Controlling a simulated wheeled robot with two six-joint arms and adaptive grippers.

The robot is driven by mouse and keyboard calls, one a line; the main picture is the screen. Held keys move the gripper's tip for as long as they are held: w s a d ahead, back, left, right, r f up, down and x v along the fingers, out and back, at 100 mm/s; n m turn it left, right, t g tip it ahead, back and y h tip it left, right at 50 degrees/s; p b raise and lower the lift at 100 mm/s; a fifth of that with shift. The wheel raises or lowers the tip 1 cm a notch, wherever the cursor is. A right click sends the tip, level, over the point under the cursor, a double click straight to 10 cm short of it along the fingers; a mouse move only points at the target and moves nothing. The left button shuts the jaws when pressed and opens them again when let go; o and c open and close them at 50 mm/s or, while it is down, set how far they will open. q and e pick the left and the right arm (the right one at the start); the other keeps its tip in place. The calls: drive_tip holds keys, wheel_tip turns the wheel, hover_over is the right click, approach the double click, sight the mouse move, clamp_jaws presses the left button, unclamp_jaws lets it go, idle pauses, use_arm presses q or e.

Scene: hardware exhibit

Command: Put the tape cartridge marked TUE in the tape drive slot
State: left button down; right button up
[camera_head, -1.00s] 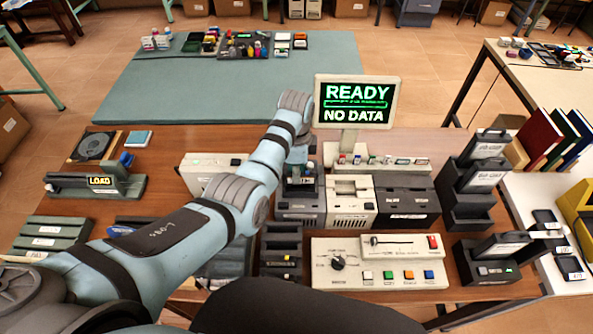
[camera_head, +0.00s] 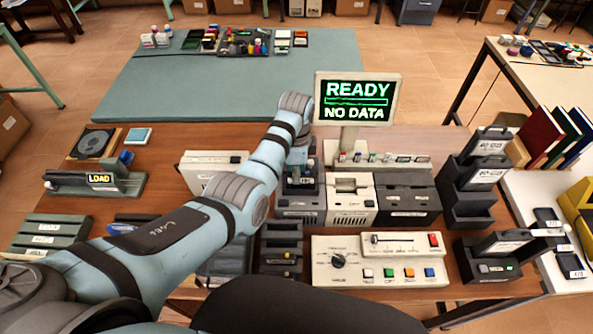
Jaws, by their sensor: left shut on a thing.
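My left gripper (camera_head: 300,172) points down over the dark grey unit (camera_head: 300,207), which appears to be the tape drive, at the left end of a row of units on the wooden table. It is shut on a small dark cartridge (camera_head: 305,183) with a pale label. The label is too small to read surely. The cartridge is at the top of the unit; the gripper hides the slot, and I cannot tell how deep the cartridge sits. My right gripper is not in view.
A screen (camera_head: 357,101) behind reads READY, NO DATA. A beige unit (camera_head: 350,205) stands close on the right. A control panel (camera_head: 380,262) and a dark cartridge rack (camera_head: 281,250) are in front. Dark stepped holders (camera_head: 470,208) stand farther right.

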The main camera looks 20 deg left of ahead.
use_arm(q)
drive_tip(key=shift+f+b, duration=0.75)
drive_tip(key=shift+f, duration=0.65)
drive_tip(key=c, duration=1.5)
unclamp_jaws()
drive_tip(key=shift+c, duration=0.2)
drive_tip(key=shift+r, duration=0.15)
wheel_tip(320, 180, up, 2)
drive_tip(key=shift+r+p, duration=0.25)
drive_tip(key=shift+p, duration=0.9)
wheel_tip(320, 180, up, 5)
drive_tip(key=shift+r, duration=0.15)
